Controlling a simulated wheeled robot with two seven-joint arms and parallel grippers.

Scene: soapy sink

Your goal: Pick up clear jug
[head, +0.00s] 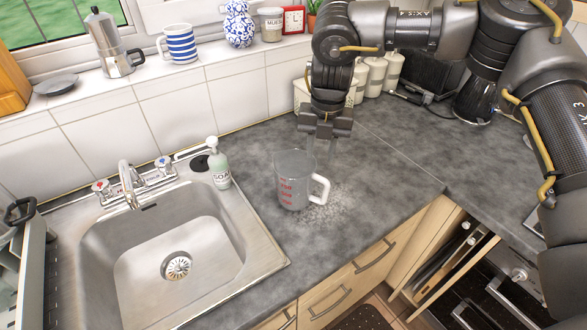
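The clear jug (292,188) stands upright on the dark grey counter, right of the sink, with red markings on its side. Its white handle (320,189) points right. My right gripper (322,152) hangs fingers down just behind and above the jug's rim, slightly to its right. Its thin fingers look apart, with nothing between them. I cannot tell whether a finger touches the jug. I do not make out my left gripper.
A soap bottle (219,168) stands left of the jug, beside the steel sink (245,240) and its faucet (128,184). White canisters (375,75) stand behind my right gripper.

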